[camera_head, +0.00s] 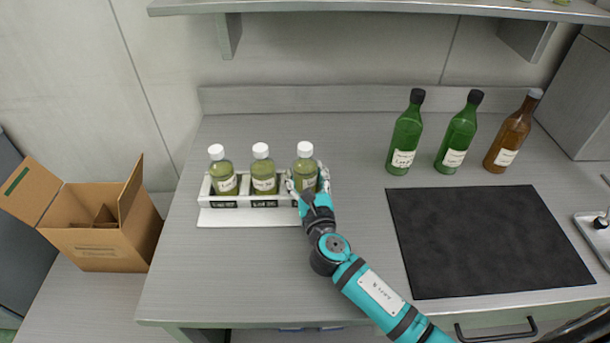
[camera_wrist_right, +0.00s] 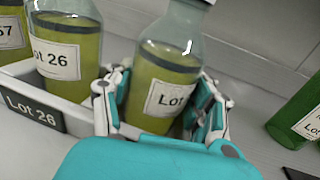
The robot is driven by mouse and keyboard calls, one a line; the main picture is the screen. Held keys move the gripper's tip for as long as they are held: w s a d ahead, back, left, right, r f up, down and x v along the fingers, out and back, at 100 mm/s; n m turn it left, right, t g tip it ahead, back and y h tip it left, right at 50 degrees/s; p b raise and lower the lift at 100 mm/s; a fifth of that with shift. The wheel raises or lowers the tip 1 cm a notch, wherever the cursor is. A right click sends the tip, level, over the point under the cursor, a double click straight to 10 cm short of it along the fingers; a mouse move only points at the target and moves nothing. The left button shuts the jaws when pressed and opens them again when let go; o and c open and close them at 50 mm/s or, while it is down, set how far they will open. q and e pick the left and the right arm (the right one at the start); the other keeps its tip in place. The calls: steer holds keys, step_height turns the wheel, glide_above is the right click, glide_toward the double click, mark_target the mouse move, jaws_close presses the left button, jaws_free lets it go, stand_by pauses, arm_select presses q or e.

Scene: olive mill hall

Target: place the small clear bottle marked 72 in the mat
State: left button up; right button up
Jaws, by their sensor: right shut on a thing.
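Three small clear bottles with white caps and yellow-green oil stand in a white rack (camera_head: 228,202). The rightmost bottle (camera_head: 305,168) is in the grasp of my right gripper (camera_head: 308,188), which is shut on its lower body. In the right wrist view this bottle (camera_wrist_right: 165,65) shows a label reading "Lot", its number out of sight. The middle bottle (camera_wrist_right: 68,50) reads "Lot 26" and the left one (camera_wrist_right: 10,35) ends in 67. The held bottle looks upright at the rack's right slot; its base is hidden. The black mat (camera_head: 490,240) lies bare to the right.
Two green bottles (camera_head: 405,135) (camera_head: 460,135) and a brown bottle (camera_head: 510,135) stand behind the mat. A shelf (camera_head: 380,7) overhangs the back. An open cardboard box (camera_head: 100,240) stands left of the table. Bare tabletop lies between rack and mat.

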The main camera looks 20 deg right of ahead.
steer(key=o, duration=1.5)
steer(key=shift+f, duration=0.1)
steer(key=shift+s, duration=0.1)
steer(key=s, duration=0.3)
steer(key=s+b, duration=0.1)
steer(key=s, duration=0.3)
steer(key=s+a, duration=0.1)
steer(key=s, duration=0.2)
steer(key=shift+s, duration=0.9)
steer(key=shift+r, duration=0.2)
